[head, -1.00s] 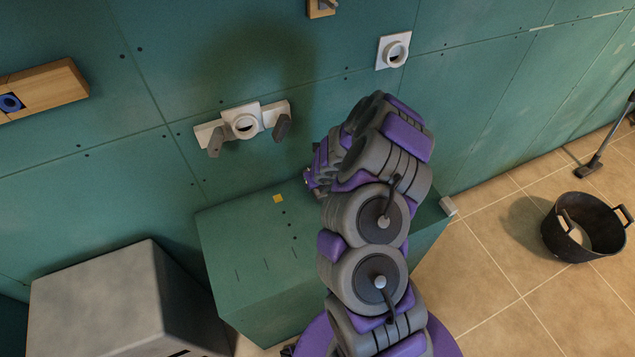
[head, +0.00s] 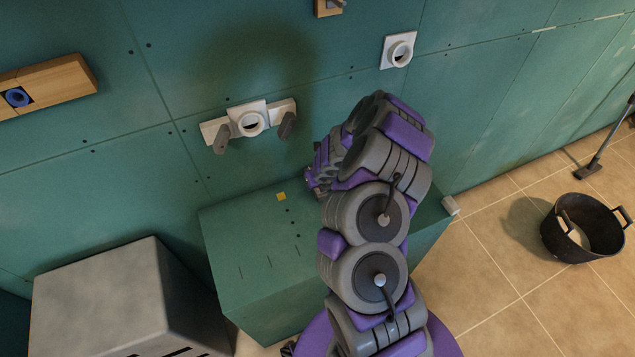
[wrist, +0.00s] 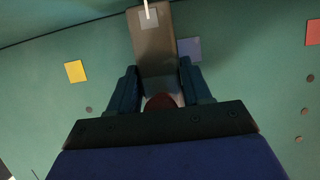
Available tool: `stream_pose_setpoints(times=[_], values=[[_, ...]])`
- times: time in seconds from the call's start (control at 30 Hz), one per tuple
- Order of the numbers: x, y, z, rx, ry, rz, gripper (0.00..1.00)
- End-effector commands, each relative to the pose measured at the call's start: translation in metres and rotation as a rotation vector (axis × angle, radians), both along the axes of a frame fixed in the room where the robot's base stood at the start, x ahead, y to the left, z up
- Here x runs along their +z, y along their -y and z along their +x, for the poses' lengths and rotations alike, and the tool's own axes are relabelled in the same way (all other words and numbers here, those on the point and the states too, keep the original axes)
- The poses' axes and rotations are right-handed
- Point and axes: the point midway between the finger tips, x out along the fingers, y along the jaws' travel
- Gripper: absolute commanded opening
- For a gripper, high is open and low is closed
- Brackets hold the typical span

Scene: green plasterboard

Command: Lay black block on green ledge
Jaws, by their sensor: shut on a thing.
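The green ledge (head: 250,245) is a box-like step against the green wall, with a yellow square and small dark dots on top. In the wrist view the green surface (wrist: 225,100) lies below my gripper, with a yellow square (wrist: 75,71) at left and a bluish square (wrist: 189,49) partly behind the block. My gripper (wrist: 158,82) is shut on the dark block (wrist: 153,40), which extends up the picture beyond the fingers. A reddish round part shows between the fingers. I cannot tell whether the block touches the ledge. In the head view my arm hides the block.
A grey box (head: 120,300) stands left of the ledge. White pipe fittings (head: 250,122) with grey handles and a white outlet (head: 398,50) are on the wall. A black bucket (head: 582,228) stands on the tiled floor at right. The ledge's left top is clear.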

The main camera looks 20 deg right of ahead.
Motion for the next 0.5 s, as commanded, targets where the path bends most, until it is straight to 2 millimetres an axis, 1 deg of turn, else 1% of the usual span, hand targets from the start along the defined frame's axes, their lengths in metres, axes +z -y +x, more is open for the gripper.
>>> stream_pose_setpoints(times=[0.2, 0.5], values=[[-0.0025, 0.0024, -0.0003, -0.001, 0.000, 0.002, 0.07], [-0.0075, -0.0002, 0.0002, 0.001, 0.000, -0.001, 0.07]])
